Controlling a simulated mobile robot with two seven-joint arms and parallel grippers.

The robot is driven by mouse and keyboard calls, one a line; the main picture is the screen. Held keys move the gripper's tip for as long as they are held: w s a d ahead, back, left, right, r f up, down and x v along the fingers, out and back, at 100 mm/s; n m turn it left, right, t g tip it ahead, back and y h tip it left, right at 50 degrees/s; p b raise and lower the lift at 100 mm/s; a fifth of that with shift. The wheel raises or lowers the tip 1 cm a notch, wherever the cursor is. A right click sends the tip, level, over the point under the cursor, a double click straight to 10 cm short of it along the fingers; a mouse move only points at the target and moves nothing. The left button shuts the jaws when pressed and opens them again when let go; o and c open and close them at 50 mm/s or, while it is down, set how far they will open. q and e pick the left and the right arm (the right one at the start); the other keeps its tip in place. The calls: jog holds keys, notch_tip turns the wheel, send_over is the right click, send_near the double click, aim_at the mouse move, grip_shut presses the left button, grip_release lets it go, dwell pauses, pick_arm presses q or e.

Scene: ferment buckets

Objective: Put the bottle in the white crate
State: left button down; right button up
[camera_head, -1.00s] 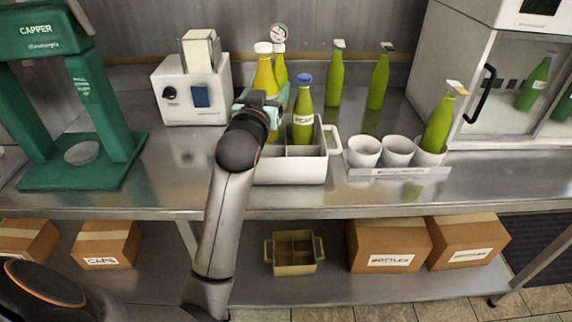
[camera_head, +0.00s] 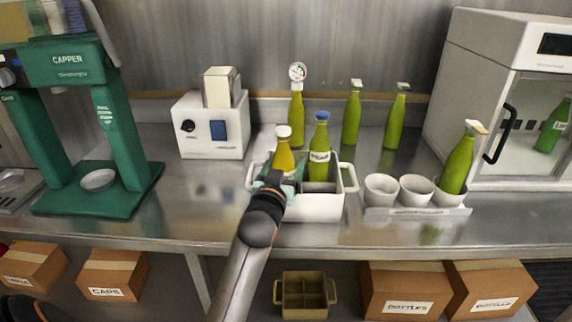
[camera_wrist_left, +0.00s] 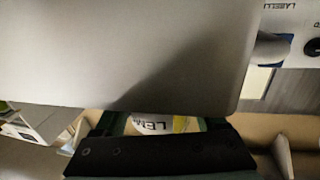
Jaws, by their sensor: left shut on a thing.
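The white crate (camera_head: 312,210) stands on the steel counter with dividers inside. My left gripper (camera_head: 278,180) is shut on a yellow bottle with a white cap (camera_head: 284,158), upright at the crate's left side. The gripper and arm hide the bottle's lower part, so I cannot tell whether its base rests on the crate floor. In the left wrist view the held bottle's label (camera_wrist_left: 150,124) shows between the fingers, reading "LEM". A green bottle with a blue cap (camera_head: 319,155) stands in the crate just right of the held one. My right gripper is not in view.
A yellow-green bottle (camera_head: 296,130) under a round gauge and two green bottles (camera_head: 352,115) stand behind the crate. White cups (camera_head: 382,188), one holding a tilted bottle (camera_head: 458,165), are at right. A labeller (camera_head: 210,130) and green capper (camera_head: 120,130) are at left.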

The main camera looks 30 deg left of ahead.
pick_arm(q)
jog(key=shift+c, duration=1.8)
grip_release()
jog(key=shift+f, duration=0.1)
jog(key=o, duration=0.4)
jog(key=shift+c, duration=0.2)
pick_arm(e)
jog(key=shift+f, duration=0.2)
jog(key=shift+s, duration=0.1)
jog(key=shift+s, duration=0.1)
